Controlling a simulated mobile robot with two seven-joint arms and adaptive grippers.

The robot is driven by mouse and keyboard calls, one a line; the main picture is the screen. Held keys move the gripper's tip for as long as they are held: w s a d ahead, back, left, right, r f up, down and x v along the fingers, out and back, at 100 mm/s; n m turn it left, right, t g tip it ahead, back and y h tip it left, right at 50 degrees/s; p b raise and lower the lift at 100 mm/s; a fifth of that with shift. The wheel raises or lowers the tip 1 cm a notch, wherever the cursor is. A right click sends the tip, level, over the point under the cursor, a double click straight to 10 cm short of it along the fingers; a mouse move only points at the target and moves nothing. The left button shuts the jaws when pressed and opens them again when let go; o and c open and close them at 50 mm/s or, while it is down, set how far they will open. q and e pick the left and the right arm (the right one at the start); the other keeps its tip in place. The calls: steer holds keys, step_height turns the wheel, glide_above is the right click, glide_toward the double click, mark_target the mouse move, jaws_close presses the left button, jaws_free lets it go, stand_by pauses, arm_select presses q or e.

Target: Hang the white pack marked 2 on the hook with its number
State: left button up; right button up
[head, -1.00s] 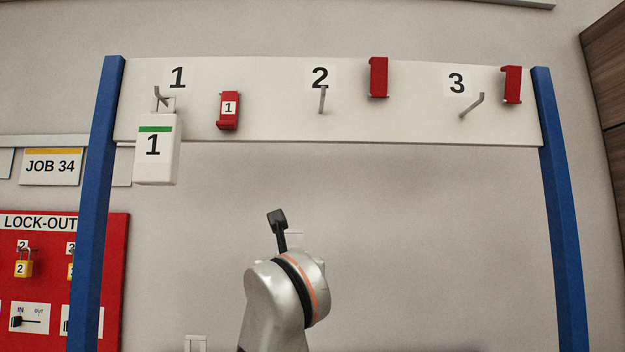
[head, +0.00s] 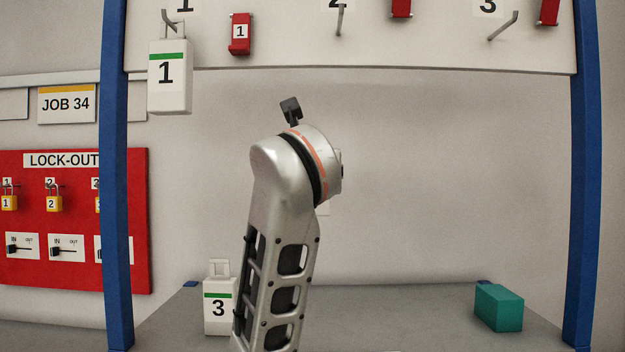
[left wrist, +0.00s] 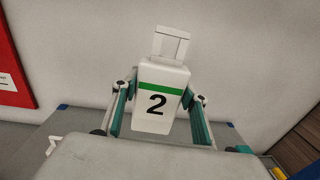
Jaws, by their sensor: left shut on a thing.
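The white pack marked 2 (left wrist: 150,125), with a green stripe and a loop handle on top, shows in the left wrist view. My left gripper (left wrist: 159,88) is shut on its sides, and the pack is upright. In the head view my left arm rises in the middle, below the panel, and the pack and gripper cannot be made out. The hook under number 2 (head: 340,20) is bare; its number is cut by the top edge of the view. My right gripper is not in view.
The white pack marked 1 (head: 170,90) hangs on the left hook. A pack marked 3 (head: 218,310) and a green block (head: 498,308) stand on the grey surface. Blue posts (head: 116,200) flank the panel. The hook under 3 (head: 503,26) is bare. Red holders (head: 240,35) sit between hooks.

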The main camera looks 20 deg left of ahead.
arm_select(q)
steer(key=s+d+r+m+h+p, duration=0.1)
steer(key=s+d+r+m+h, duration=0.3)
steer(key=s+r, duration=0.55)
steer(key=s+d+r+m+h+p, duration=0.1)
steer(key=s+d+r+h, duration=0.4)
steer(key=s+r, duration=0.45)
steer(key=shift+y, duration=0.4)
steer(key=shift+w+a+f+p, duration=0.2)
steer(key=shift+w+a+p, duration=0.3)
steer(key=shift+w, duration=1.3)
steer(key=shift+w+a+f+p, duration=0.25)
steer(key=shift+w+p, duration=0.5)
steer(key=shift+w, duration=1)
steer(key=shift+w+a+f+p, duration=0.15)
steer(key=shift+w+a+p, duration=0.35)
steer(key=shift+w, duration=1.3)
steer(key=shift+d, duration=0.1)
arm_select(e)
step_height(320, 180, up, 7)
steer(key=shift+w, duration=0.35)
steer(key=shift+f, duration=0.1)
